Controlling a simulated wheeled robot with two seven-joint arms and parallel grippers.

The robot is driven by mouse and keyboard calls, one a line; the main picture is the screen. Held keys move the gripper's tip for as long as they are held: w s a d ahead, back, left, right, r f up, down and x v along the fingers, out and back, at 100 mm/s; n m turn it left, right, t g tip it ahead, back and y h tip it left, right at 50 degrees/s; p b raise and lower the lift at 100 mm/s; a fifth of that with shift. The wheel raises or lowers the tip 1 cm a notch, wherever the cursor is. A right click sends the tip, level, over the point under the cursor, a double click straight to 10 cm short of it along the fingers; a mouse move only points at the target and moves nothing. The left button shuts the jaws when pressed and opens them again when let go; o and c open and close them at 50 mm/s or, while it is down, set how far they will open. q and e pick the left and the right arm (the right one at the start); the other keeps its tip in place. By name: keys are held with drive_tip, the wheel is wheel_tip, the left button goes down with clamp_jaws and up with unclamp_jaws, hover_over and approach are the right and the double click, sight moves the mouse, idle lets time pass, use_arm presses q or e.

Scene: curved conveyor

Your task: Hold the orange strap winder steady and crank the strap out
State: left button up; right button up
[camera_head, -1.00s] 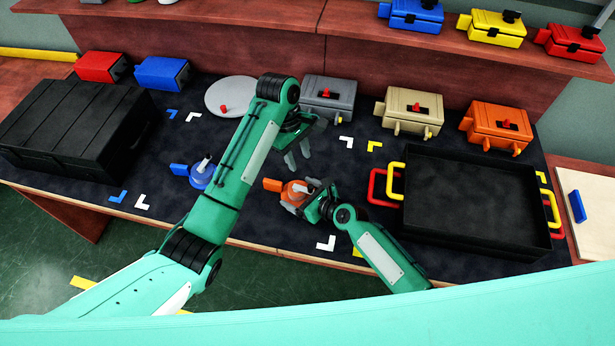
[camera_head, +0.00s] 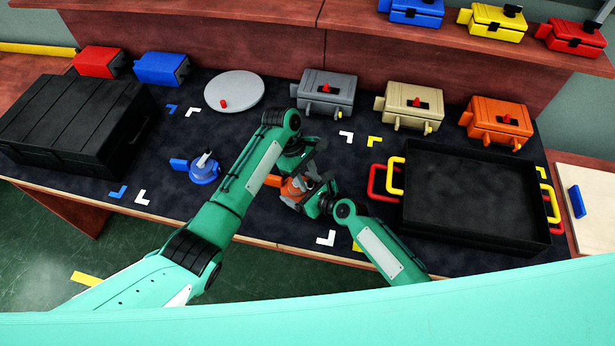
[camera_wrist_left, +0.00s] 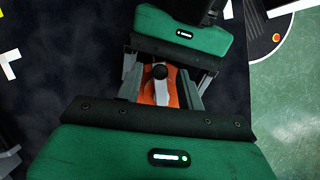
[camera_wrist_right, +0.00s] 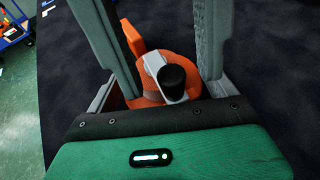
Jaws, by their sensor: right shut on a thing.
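The orange strap winder (camera_head: 288,191) stands on the dark mat in front of me, largely hidden by my grippers in the head view. My right gripper (camera_head: 305,198) is shut on its orange body from the near right side. The right wrist view shows the orange body (camera_wrist_right: 181,62), its pale crank arm and black knob (camera_wrist_right: 172,80). My left gripper (camera_head: 301,176) is above the winder. In the left wrist view its fingers are apart, on either side of the black crank knob (camera_wrist_left: 160,71), apparently without touching it.
A blue winder (camera_head: 204,170) stands to the left. A black tray (camera_head: 476,236) with red and yellow handles is at right, a black case (camera_head: 70,125) at far left. Grey (camera_head: 328,90), beige (camera_head: 414,104) and orange (camera_head: 500,120) boxes stand behind; a grey disc (camera_head: 234,89) lies back left.

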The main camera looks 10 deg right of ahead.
use_arm(q)
drive_tip(key=shift+d+f, duration=0.1)
drive_tip(key=shift+f, duration=0.15)
clamp_jaws()
drive_tip(key=shift+s, duration=0.1)
drive_tip(key=shift+s+m+g+y, duration=0.15)
drive_tip(key=shift+m+g+y, duration=0.15)
drive_tip(key=shift+m, duration=0.5)
unclamp_jaws()
